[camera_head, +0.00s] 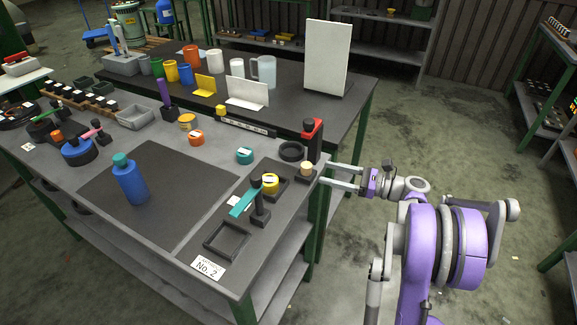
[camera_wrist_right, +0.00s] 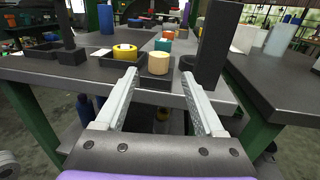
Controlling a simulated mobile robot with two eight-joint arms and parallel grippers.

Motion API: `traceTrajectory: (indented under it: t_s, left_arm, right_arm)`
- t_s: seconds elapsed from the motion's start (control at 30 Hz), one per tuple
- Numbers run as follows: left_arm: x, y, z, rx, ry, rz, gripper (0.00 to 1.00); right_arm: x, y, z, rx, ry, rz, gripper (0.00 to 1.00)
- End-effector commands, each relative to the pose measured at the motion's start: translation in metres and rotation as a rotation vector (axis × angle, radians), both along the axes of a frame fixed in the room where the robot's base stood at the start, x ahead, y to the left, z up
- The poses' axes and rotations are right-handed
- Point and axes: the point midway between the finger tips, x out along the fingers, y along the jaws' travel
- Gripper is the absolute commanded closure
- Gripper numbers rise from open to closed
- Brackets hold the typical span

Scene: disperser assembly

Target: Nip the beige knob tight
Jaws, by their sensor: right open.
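The beige knob (camera_head: 306,168) is a short pale cylinder on a small dark block at the right edge of the workbench. In the right wrist view the knob (camera_wrist_right: 158,63) stands upright, straight ahead and centred between my fingers. My right gripper (camera_head: 325,173) is open and empty, its two fingers pointing left at the block. In the right wrist view the gripper's fingertips (camera_wrist_right: 160,76) lie on either side of the line to the knob, seemingly just short of it. My left gripper is not in view.
A tall black post with a red top (camera_head: 312,138) and a black ring (camera_head: 291,151) stand close behind the knob. A yellow roll (camera_head: 270,182) in a dark tray and a teal-armed stand (camera_head: 258,203) are to its left. A blue bottle (camera_head: 130,180) stands on the mat.

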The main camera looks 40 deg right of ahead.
Motion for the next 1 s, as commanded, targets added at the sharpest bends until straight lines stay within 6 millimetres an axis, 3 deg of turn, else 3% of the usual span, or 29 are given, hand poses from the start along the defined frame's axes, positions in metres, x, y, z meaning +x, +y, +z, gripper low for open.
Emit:
traceTrajectory:
  t_s: [0.6,1.0]
  left_arm:
    - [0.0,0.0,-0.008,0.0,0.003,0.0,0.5]
    - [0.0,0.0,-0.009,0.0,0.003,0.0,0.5]
  right_arm:
    - [0.079,0.057,0.0,-0.004,0.001,0.004,0.3]
    - [0.087,0.063,0.001,-0.005,0.0,0.001,0.3]
